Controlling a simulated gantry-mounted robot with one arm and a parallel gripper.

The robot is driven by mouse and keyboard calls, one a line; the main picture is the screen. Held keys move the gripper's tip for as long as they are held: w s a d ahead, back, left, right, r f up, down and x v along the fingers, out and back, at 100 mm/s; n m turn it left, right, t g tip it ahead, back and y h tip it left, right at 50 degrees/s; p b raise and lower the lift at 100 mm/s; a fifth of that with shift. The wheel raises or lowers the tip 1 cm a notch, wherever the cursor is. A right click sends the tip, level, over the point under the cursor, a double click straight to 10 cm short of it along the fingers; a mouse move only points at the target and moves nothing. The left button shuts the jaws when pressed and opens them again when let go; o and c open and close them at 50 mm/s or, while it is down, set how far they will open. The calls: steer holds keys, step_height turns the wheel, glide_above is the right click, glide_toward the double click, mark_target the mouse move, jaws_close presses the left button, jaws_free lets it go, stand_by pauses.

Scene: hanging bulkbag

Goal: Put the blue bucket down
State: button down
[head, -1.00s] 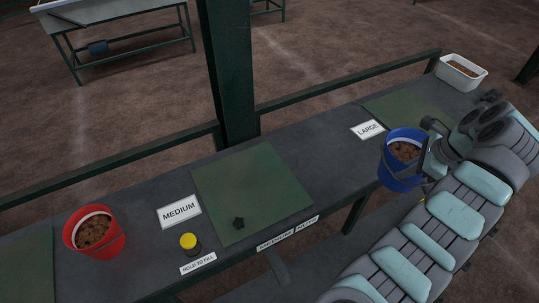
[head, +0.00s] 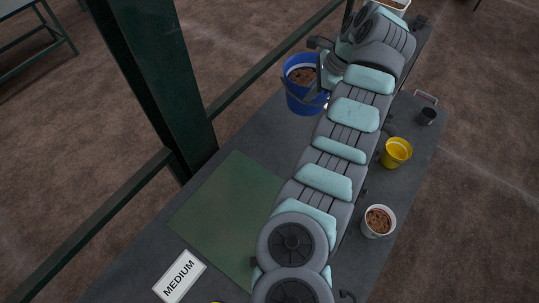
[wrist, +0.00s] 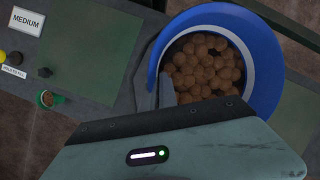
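The blue bucket (head: 303,98) holds brown round lumps and stands upright at the far part of the grey bench in the head view. My gripper (head: 324,85) is at its right side, shut on its wall. In the wrist view the blue bucket (wrist: 264,60) fills the upper right, with a grey finger of my gripper (wrist: 166,92) at its rim; the other finger is hidden. The bucket seems to hang above the bench, but its base is hidden in the wrist view and any gap is hard to judge.
A green mat (head: 225,205) lies bare beside the MEDIUM sign (head: 180,277). A yellow bucket (head: 397,152), a white bucket (head: 378,222) and a dark cup (head: 428,116) stand right of my arm. A dark green post (head: 150,80) and rail (head: 270,70) run along the left.

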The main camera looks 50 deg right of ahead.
steer(key=shift+s+d+f, duration=0.1)
steer(key=shift+s+f, duration=0.05)
steer(key=shift+f, duration=0.15)
step_height(320, 180, down, 19)
steer(key=p, duration=0.1)
steer(key=shift+f, duration=0.15)
stand_by(0.3)
steer(key=c, duration=1.7)
jaws_free()
steer(key=shift+f, duration=0.1)
steer(key=b+v, duration=0.2)
steer(key=v, duration=1)
